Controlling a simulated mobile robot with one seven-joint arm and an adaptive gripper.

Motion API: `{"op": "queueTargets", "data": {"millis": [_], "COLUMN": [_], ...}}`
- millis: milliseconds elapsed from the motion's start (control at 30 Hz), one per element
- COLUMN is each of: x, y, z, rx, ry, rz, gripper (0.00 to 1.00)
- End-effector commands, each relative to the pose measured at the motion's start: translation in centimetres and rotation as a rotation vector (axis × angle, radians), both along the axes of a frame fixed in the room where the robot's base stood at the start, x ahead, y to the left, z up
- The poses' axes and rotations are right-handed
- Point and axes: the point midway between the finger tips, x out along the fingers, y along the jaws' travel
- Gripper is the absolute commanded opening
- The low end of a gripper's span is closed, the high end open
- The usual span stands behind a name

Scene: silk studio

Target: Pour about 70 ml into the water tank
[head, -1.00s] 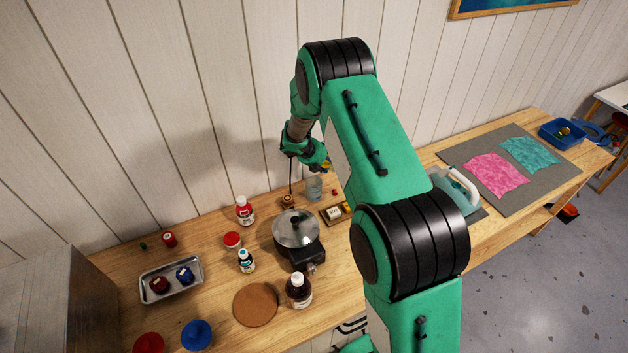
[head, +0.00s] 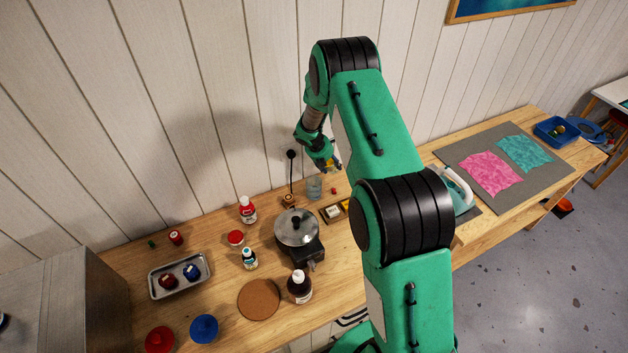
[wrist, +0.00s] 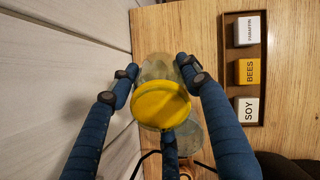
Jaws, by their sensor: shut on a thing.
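My gripper (head: 331,167) is over the back of the bench near the wall. In the wrist view its blue fingers (wrist: 162,85) are closed around a translucent container (wrist: 155,66) with a round yellow disc (wrist: 160,105); I cannot tell if the disc is a lid or contents. In the head view only a bit of yellow shows at the fingers. A clear glass vessel (head: 314,188) stands on the bench just below my gripper. A steam iron (head: 458,190) with a white handle stands to the right, partly behind my arm. I cannot tell which part is the water tank.
A wooden tray (wrist: 223,70) holds wax blocks labelled paraffin, bees and soy. A wooden piece with a black rod (head: 290,185), a lidded pot (head: 297,228) and several bottles stand to the left. A grey mat (head: 458,157) with pink and teal cloths lies right.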

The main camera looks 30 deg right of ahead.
Motion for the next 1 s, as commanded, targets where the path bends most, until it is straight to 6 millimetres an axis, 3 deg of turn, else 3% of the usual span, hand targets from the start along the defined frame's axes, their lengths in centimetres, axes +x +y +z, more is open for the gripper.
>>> {"op": "queueTargets", "data": {"millis": [1000], "x": [0.5], "y": [-1.3], "z": [-5.0], "rx": [0.261], "ry": [0.079], "rz": [-0.005], "gripper": [0.12]}}
